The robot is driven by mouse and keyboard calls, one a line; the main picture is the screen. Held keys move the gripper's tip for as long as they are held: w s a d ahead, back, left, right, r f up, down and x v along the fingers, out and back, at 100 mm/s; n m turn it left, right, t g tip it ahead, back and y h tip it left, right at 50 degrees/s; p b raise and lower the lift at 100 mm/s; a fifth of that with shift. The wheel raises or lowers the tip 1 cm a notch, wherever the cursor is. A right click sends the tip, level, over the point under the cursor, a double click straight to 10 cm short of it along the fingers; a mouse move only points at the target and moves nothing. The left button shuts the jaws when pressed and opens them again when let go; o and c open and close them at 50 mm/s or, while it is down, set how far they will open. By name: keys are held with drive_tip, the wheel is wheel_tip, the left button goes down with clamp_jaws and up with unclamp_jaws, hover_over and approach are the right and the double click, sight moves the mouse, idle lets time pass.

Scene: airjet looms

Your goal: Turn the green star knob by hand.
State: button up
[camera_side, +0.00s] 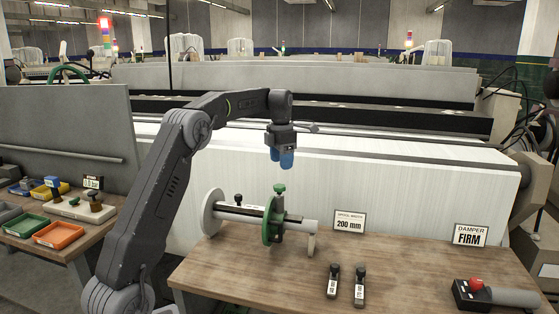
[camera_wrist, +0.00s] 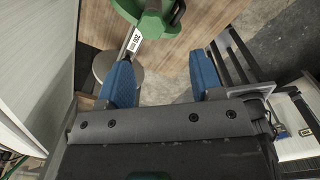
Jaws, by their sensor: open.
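The green star knob (camera_side: 279,188) sits on top of a dark clamp block on the shaft of a spool fixture, beside a green disc (camera_side: 267,222). My gripper (camera_side: 281,160) hangs just above the knob in the side view, apart from it, with blue fingertips pointing down. In the wrist view my gripper (camera_wrist: 164,80) has its two blue fingers spread with nothing between them. The green disc (camera_wrist: 123,8) and a white scale with black figures (camera_wrist: 134,40) show at the top of the wrist view.
The fixture stands on a wooden table (camera_side: 220,270) with a pale flange (camera_side: 212,212) at its left end. Two dark handled tools (camera_side: 346,285), a red-button box (camera_side: 474,292) and signs reading 200 mm (camera_side: 349,222) and DAMPER FIRM (camera_side: 470,235) stand to the right. A loom is behind.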

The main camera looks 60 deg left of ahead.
sight(280, 187)
drive_tip(key=shift+a+f+n, duration=0.5)
drive_tip(key=shift+a+n, duration=0.2)
drive_tip(key=shift+w+f, duration=0.1)
drive_tip(key=shift+f, duration=3.8)
drive_tip(key=shift+f, duration=0.1)
drive_tip(key=c, duration=0.7)
